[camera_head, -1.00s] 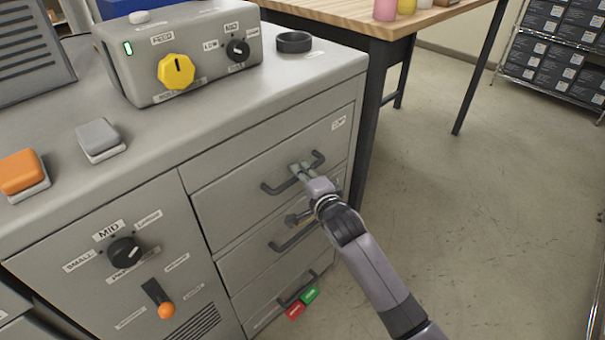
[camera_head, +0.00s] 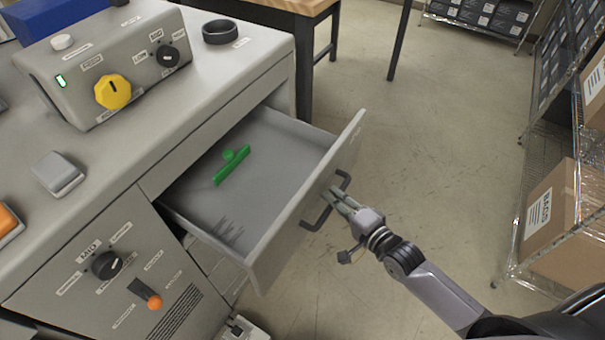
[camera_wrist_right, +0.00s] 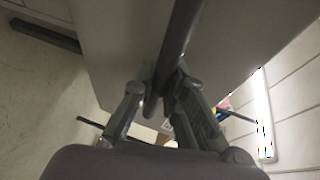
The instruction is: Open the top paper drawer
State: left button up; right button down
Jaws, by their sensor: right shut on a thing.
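The top paper drawer (camera_head: 283,240) of the grey cabinet is pulled well out in the head view. Its inside shows, with a green T-shaped piece (camera_head: 232,164) lying on the drawer floor. The dark bar handle (camera_head: 318,218) is on the drawer front. My right gripper (camera_head: 336,195) is at the handle, its fingers shut on the bar. In the right wrist view the bar (camera_wrist_right: 181,40) passes between the fingertips (camera_wrist_right: 166,95). My left gripper is not in view.
The cabinet top (camera_head: 195,85) carries a control box with a yellow knob (camera_head: 112,91) and a black ring (camera_head: 220,32). A wire shelf with a cardboard box (camera_head: 548,225) stands at the right. The floor between is clear.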

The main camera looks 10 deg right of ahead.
jog(key=s+d+p, duration=0.1)
jog(key=s+d, duration=0.5)
jog(key=shift+d, duration=0.1)
jog(key=c, duration=1.9)
grip_release()
jog(key=shift+s, duration=0.1)
jog(key=v, duration=1.2)
jog(key=shift+f, duration=0.1)
